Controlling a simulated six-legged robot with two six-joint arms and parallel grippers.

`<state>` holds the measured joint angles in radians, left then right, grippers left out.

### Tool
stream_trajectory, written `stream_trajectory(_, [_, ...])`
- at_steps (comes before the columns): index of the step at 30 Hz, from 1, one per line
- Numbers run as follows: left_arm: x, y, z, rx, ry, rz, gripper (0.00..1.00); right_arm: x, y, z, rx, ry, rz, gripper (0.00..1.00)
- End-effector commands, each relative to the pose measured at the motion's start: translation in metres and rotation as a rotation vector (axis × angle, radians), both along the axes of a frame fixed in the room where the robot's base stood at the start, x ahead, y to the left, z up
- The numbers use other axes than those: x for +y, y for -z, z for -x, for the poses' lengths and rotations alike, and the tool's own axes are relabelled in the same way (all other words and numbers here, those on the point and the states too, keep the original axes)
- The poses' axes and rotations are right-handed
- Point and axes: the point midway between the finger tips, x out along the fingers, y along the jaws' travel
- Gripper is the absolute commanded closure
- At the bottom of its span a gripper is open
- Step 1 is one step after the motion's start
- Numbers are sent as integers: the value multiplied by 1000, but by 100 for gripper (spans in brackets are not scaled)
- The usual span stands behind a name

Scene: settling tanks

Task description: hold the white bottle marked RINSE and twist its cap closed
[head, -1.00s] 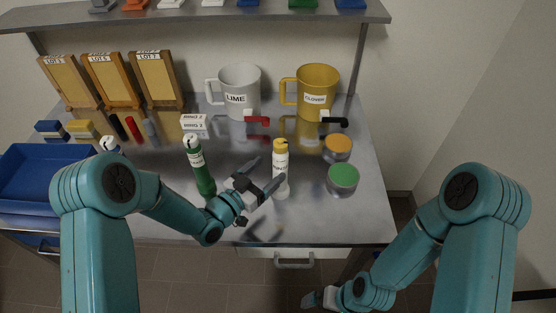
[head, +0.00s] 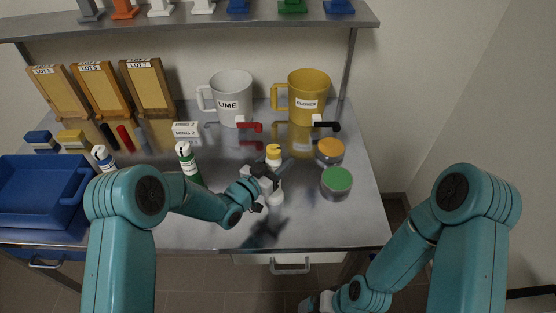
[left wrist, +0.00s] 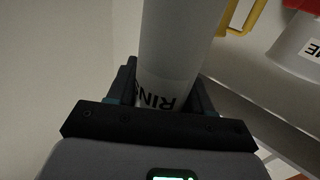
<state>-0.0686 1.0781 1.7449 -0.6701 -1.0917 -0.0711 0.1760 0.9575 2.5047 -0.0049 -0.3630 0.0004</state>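The white bottle marked RINSE (head: 276,198) stands upright near the front middle of the metal bench, with a yellow cap (head: 273,153) on top. How tight the cap sits cannot be told. My left gripper (head: 279,177) is around the bottle's body below the cap, its fingers close against both sides. In the left wrist view the bottle (left wrist: 178,40) rises between the two fingers (left wrist: 162,92), with part of its RINSE label showing; its cap is out of frame. My right gripper (head: 318,302) is low at the bottom edge, off the bench, its fingers unclear.
A green bottle (head: 188,165) stands left of the gripper, with a white, blue-topped bottle (head: 103,157) farther left. Jars with green (head: 337,180) and orange (head: 329,147) lids stand right. Jugs marked LIME (head: 232,95) and CLOVER (head: 307,97) stand behind. A blue tray (head: 40,185) is left.

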Motion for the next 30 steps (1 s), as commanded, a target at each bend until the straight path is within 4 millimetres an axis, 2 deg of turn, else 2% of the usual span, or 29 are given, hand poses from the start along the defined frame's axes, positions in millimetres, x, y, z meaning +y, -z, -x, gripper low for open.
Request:
stream_trajectory(10, [0,1,0,1,0,-2,87,0,0,0,0,0,0,0])
stream_trajectory(11, [0,1,0,1,0,-2,56,0,0,0,0,0,0,0])
stream_trajectory(12, [0,1,0,2,0,-1,69,0,0,0,0,0,0,0])
stream_trajectory(14, [0,1,0,2,0,-1,89,0,0,0,0,0,0,0])
stream_trajectory(15, [0,1,0,2,0,-1,43,0,0,0,0,0,0,0])
stream_trajectory(17, [0,1,0,2,0,-1,23,0,0,0,0,0,0,0])
stream_trajectory(18, [0,1,0,2,0,-1,20,0,0,0,0,0,0,0])
stream_trajectory(26, [1,1,1,1,0,-1,20,0,0,0,0,0,0,0])
stream_trajectory(30, [10,1,10,3,-2,-1,20,0,0,0,0,0,0,0])
